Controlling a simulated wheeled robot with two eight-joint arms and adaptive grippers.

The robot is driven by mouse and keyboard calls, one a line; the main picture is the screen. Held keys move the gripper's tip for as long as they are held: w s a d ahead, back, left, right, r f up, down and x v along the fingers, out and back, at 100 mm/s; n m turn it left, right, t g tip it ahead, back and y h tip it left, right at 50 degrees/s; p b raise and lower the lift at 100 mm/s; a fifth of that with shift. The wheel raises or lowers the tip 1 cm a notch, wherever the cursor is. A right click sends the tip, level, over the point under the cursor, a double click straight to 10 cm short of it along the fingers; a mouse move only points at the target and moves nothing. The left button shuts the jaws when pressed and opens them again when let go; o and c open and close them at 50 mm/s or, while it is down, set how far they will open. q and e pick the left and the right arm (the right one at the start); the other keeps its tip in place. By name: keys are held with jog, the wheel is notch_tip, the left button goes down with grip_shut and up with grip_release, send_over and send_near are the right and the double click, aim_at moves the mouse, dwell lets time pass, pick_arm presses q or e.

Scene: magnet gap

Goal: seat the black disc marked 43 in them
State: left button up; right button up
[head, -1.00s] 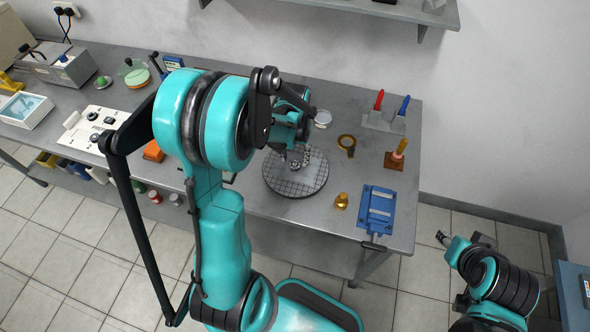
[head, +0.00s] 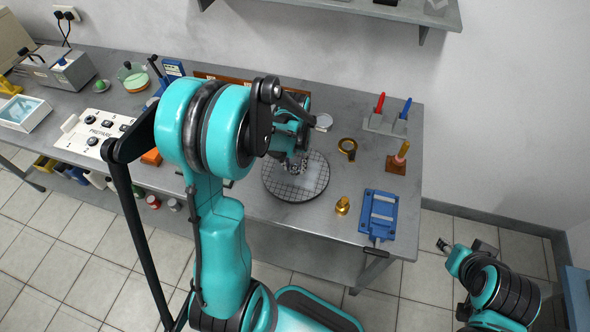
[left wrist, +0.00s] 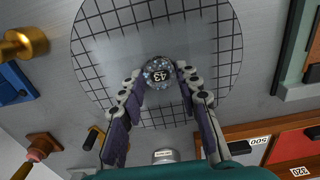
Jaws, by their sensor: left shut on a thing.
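My left gripper (left wrist: 160,82) is shut on a round piece marked 43 (left wrist: 158,74), its two fingers on either side of it. The piece looks speckled grey, with a dark centre bearing the number. Behind it is a round pale plate with a black grid (left wrist: 105,60), which lies on the bench; a smooth greyish patch covers its middle. In the head view the left gripper (head: 295,163) is over the plate (head: 283,190), and the arm partly hides it. I cannot tell if the piece touches the plate. My right gripper (head: 443,244) is at the lower right, away from the bench.
A brass knob (head: 342,206) and blue fixture (head: 379,214) stand right of the plate. A magnifier-like ring (head: 347,148), a wooden-handled stamp (head: 398,158) and a red-and-blue-handled tool holder (head: 385,125) are behind. Numbered drawers (left wrist: 250,146) show in the wrist view.

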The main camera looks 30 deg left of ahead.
pick_arm(q)
jog(key=shift+r+p, duration=1.75)
jog(key=shift+r, duration=0.75)
